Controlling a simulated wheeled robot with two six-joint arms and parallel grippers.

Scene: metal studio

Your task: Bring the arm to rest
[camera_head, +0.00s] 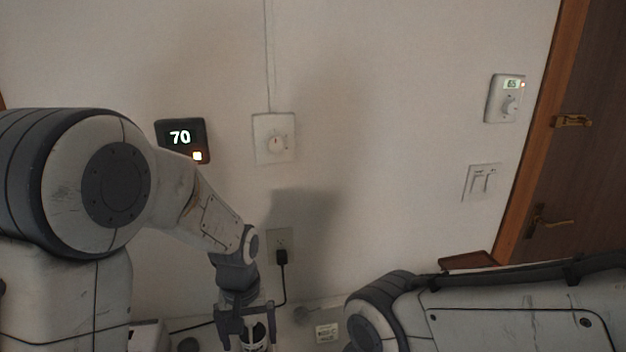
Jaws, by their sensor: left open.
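My left arm comes in from the left and bends down at the wrist. My left gripper (247,335) is at the bottom, left of centre, pointing down with its fingers apart. A small white and dark object (258,335) shows between or behind the fingers; I cannot tell whether they touch it. My right arm (500,315) lies across the lower right. Its gripper is outside the picture.
The wall bears a black thermostat (181,139) reading 70, a white dial (274,138), a lit control (505,98), switches (482,182) and an outlet (281,243) with a plugged-in black cord (281,270). A brown door (585,170) stands right. The middle of the wall is clear.

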